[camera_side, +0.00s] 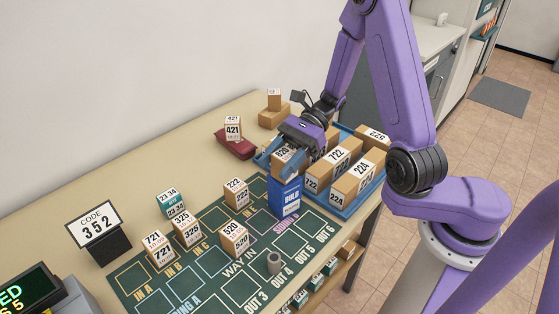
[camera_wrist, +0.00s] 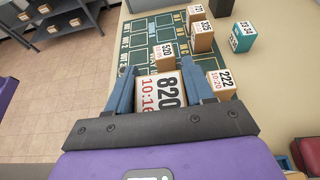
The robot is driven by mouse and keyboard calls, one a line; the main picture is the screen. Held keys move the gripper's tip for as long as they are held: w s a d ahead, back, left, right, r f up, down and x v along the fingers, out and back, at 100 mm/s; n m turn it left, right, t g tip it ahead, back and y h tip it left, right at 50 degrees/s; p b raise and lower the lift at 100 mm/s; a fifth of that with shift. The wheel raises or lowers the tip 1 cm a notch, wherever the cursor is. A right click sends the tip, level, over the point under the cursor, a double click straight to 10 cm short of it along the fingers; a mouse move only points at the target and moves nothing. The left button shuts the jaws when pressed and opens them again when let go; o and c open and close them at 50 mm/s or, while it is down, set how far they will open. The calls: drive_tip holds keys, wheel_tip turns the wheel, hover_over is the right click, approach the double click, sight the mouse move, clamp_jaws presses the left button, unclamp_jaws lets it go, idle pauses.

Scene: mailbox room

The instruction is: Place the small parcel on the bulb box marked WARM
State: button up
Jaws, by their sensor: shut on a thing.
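My gripper (camera_side: 290,160) is shut on a small brown parcel with a white label reading 820 (camera_side: 280,156). In the wrist view the parcel (camera_wrist: 160,92), marked 820 and 10:16, sits between the two blue fingers of my gripper (camera_wrist: 160,80). A blue upright box (camera_side: 285,197) with white lettering stands on the green mat directly under the parcel in the side view. Its lettering is too small to read surely, and no WARM mark is legible. I cannot tell whether the parcel touches its top. The blue box is hidden in the wrist view.
A blue tray (camera_side: 347,212) of numbered parcels is close right of the gripper. A red cushion (camera_side: 236,148) bears parcel 421 (camera_side: 233,130).

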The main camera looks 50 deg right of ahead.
drive_tip(key=shift+f, duration=0.2)
drive_tip(key=o, duration=1.1)
drive_tip(key=shift+r, duration=0.1)
